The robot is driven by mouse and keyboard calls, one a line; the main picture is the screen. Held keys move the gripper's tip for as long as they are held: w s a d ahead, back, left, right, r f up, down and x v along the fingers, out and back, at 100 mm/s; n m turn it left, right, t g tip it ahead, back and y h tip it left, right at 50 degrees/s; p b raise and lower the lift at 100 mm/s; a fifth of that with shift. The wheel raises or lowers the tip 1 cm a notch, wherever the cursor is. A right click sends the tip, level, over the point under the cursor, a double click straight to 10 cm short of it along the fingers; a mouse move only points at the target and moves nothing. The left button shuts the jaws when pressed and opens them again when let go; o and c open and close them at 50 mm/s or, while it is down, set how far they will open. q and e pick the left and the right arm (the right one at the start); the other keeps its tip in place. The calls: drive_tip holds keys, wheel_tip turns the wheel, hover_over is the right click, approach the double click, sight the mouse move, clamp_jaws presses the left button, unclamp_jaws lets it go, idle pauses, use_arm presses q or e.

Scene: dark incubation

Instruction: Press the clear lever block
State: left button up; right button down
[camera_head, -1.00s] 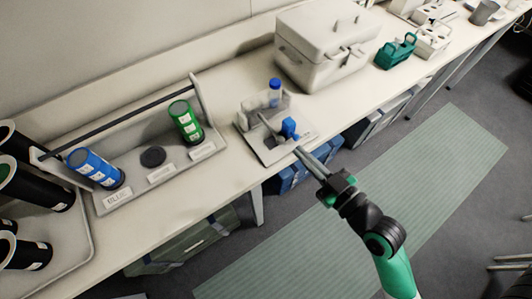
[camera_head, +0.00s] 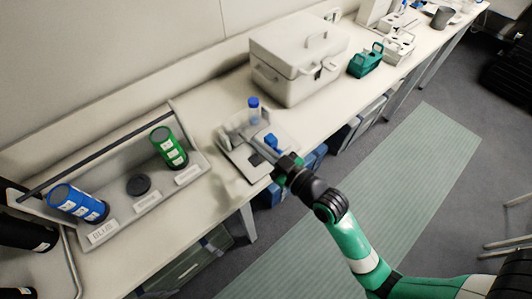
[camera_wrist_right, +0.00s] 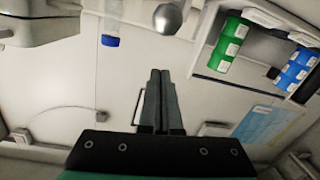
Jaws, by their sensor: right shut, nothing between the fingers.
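A small lever device (camera_head: 238,158) with a pale base plate stands near the bench's front edge. My right gripper (camera_head: 277,157) is over the device's front right corner, close to the blue block; contact cannot be told. In the right wrist view its fingers (camera_wrist_right: 160,75) are together and empty. A round metal knob (camera_wrist_right: 168,18) shows beyond the fingertips, and the bottle (camera_wrist_right: 111,28) is at upper left. My left gripper is not seen.
A tool-carrier-like rack (camera_head: 120,213) with a green canister (camera_head: 168,147) and a blue canister (camera_head: 78,203) stands left of the device. A large pale case (camera_head: 298,78) stands behind right. A teal carrier (camera_head: 366,62) is farther right.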

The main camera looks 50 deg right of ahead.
drive_tip(key=f, duration=0.1)
drive_tip(key=s+f, duration=0.2)
drive_tip(key=shift+d+f, duration=0.25)
drive_tip(key=shift+f, duration=0.1)
drive_tip(key=shift+b, duration=0.4)
drive_tip(key=f+t+b, duration=0.1)
drive_tip(key=f+b, duration=0.1)
drive_tip(key=b, duration=0.4)
drive_tip(key=f+t+b, duration=0.1)
drive_tip(key=f+b, duration=0.1)
drive_tip(key=b, duration=0.3)
drive_tip(key=f+t+b, duration=0.1)
drive_tip(key=f+b, duration=0.1)
drive_tip(key=b, duration=0.4)
drive_tip(key=shift+s+b, duration=0.3)
drive_tip(key=shift+s, duration=0.05)
drive_tip(key=shift+t, duration=0.3)
drive_tip(key=shift+r, duration=0.1)
wheel_tip(320, 180, up, 5)
drive_tip(key=p, duration=0.5)
drive_tip(key=a+b+v, duration=0.1)
drive_tip(key=b+v, duration=0.3)
drive_tip(key=v, duration=0.5)
drive_tip(key=shift+s+f+b, duration=0.3)
drive_tip(key=shift+f+b, duration=0.05)
